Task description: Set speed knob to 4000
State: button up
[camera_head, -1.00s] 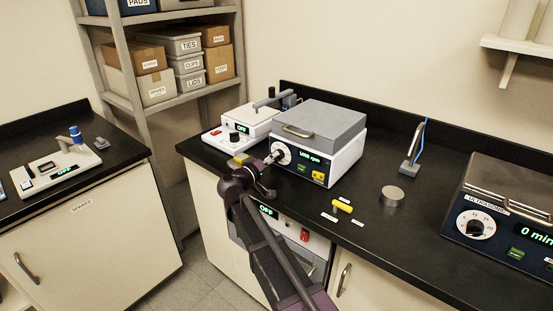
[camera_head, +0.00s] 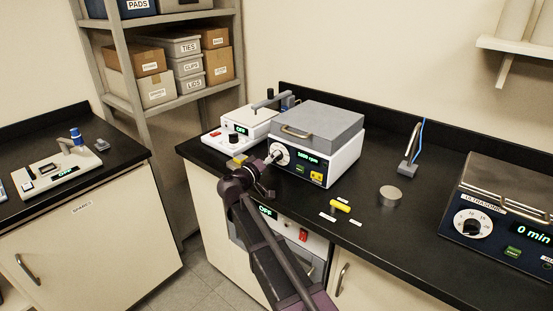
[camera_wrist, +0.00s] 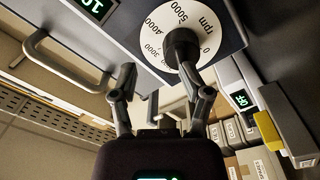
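The speed knob (camera_wrist: 183,48) is a dark round knob on a white dial (camera_wrist: 158,22) marked in rpm, on the front of a white box with a grey lid (camera_head: 318,125). In the head view the dial (camera_head: 280,154) is at the left of that front. A green rpm display (camera_head: 308,160) is beside it, too small to read surely. My gripper (camera_wrist: 158,74) is at the dial, its fingers apart. The right finger overlaps the knob's lower edge in the wrist view; the left finger is clear of it. I cannot tell whether they touch. The knob's pointer is not visible.
A smaller white unit reading OFF (camera_head: 238,131) stands to the left, with a yellow block (camera_head: 238,160) nearby. A yellow piece (camera_head: 341,206) and a metal cylinder (camera_head: 391,196) lie to the right. An ultrasonic bath (camera_head: 500,205) stands further right.

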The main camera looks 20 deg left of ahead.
jog(key=m, duration=0.7)
jog(key=a+m, duration=0.1)
jog(key=m, duration=1.3)
jog(key=shift+w+a+f+m, duration=0.2)
jog(key=shift+a+f+m, duration=0.1)
jog(key=shift+a+f, duration=0.1)
jog(key=shift+s+a+r+n, duration=0.25)
jog(key=shift+a+n, duration=0.05)
jog(key=shift+n, duration=0.2)
jog(key=shift+w+a+f, duration=0.3)
jog(key=shift+w+f, duration=0.35)
jog(key=shift+w+d, duration=0.1)
jog(key=shift+d, duration=0.25)
jog(key=shift+d+r+p, duration=0.2)
jog(key=shift+d+p, duration=0.1)
